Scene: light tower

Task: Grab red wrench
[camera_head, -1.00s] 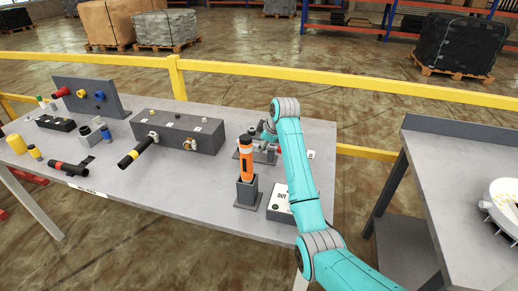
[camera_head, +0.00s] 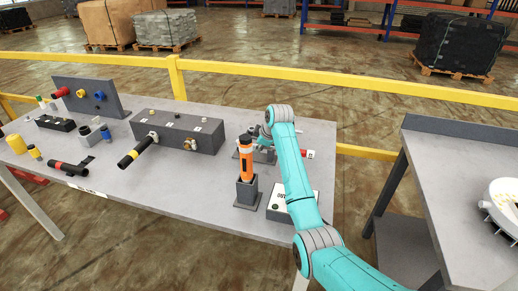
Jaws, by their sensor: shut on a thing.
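My gripper (camera_head: 264,138) is near the back right of the table, behind the orange tool and mostly hidden by my turquoise arm. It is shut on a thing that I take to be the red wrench. A small red and white end (camera_head: 308,154) shows just right of my arm, probably part of that wrench. The rest is hidden. The fingertips are too small to make out clearly. Another black tool with a red end (camera_head: 68,168) lies at the table's left.
The orange tool (camera_head: 245,160) stands upright in a dark holder (camera_head: 246,192) close left of my arm. A white-topped box (camera_head: 287,193) sits partly under my arm. A yellow rail (camera_head: 345,83) runs behind the table.

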